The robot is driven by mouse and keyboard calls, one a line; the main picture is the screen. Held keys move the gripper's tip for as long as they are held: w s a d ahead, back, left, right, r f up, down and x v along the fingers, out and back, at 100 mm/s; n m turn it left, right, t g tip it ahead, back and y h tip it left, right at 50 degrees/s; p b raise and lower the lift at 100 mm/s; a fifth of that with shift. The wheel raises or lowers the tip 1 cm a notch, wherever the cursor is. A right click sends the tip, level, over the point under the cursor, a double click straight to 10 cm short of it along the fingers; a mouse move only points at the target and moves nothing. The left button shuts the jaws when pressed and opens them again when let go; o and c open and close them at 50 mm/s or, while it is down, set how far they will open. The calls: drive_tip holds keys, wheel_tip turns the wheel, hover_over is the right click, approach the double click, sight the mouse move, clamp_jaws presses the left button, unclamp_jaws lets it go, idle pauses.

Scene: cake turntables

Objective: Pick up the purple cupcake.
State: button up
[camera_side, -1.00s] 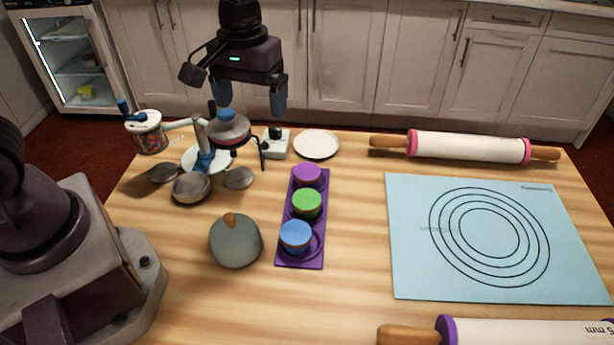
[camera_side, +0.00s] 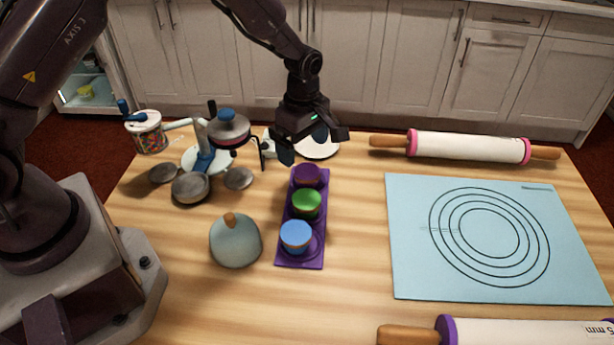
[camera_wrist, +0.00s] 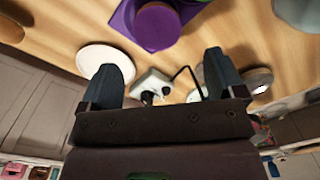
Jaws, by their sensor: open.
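The purple cupcake (camera_side: 307,175) sits at the far end of a purple tray (camera_side: 284,256), in line with a green cupcake (camera_side: 306,203) and a blue cupcake (camera_side: 296,236). In the wrist view the purple cupcake (camera_wrist: 157,25) shows at the top, on the corner of the tray (camera_wrist: 124,21). My gripper (camera_side: 303,150) is open and empty, above and a little behind the purple cupcake, apart from it. In the wrist view the gripper's two fingers (camera_wrist: 163,75) are spread, and the cupcake lies beyond their tips.
A white plate (camera_side: 322,151) lies behind the gripper. A blue mat (camera_side: 410,275) and rolling pins (camera_side: 468,147) lie to the right.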

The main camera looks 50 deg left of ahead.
sight(306, 170)
drive_tip(key=f, duration=0.7)
drive_tip(key=shift+d+f, duration=0.2)
drive_tip(key=shift+d, duration=0.05)
drive_tip(key=shift+c, duration=0.4)
drive_tip(key=c, duration=0.9)
